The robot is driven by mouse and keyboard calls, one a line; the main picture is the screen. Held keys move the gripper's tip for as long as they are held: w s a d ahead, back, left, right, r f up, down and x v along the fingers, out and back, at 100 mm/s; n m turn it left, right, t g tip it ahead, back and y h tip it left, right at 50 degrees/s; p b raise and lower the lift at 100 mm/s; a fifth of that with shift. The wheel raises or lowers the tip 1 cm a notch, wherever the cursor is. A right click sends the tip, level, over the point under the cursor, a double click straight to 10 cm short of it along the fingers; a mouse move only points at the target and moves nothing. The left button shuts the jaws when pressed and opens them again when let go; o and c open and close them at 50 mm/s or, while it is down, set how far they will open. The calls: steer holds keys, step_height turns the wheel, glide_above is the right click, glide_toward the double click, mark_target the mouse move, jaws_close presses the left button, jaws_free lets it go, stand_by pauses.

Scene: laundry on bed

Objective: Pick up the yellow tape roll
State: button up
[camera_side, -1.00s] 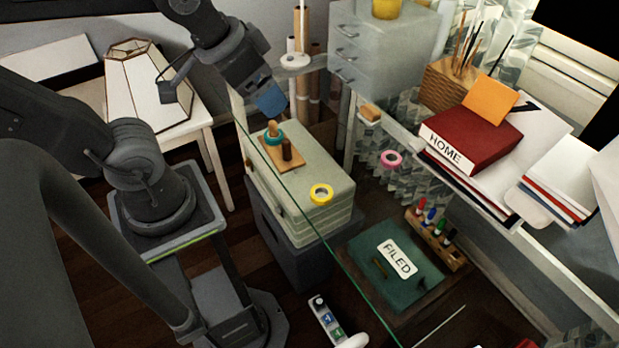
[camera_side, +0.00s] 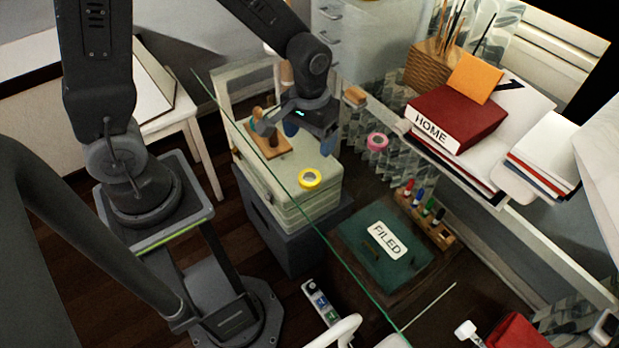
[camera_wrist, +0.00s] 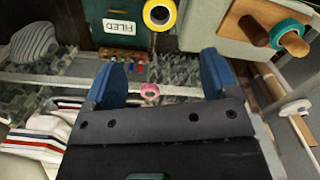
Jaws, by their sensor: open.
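The yellow tape roll (camera_side: 309,187) lies flat on top of the pale green box (camera_side: 283,190), near its right end, in the side view. In the wrist view the yellow tape roll (camera_wrist: 158,27) is at the top edge, partly cut off, beyond the fingertips. My gripper (camera_side: 308,135) hangs above the box, behind the roll and apart from it. Its blue fingers are spread and empty. In the wrist view my gripper (camera_wrist: 163,60) has clear space between its fingers.
A wooden peg board (camera_side: 268,150) with a teal roll (camera_wrist: 288,27) stands on the box, left of my gripper. A thin glass edge (camera_side: 340,252) runs in front of the box. A pink roll (camera_side: 377,149) and a green FILED folder (camera_side: 360,258) are to the right.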

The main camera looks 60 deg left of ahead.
glide_above(311, 181)
steer(key=f, duration=0.6)
steer(key=shift+s+f, duration=0.25)
steer(key=shift+f, duration=0.1)
steer(key=shift+w+f, duration=0.15)
steer(key=shift+f, duration=1.2)
steer(key=shift+w+f, duration=0.1)
steer(key=shift+f, duration=1.25)
steer(key=c, duration=1)
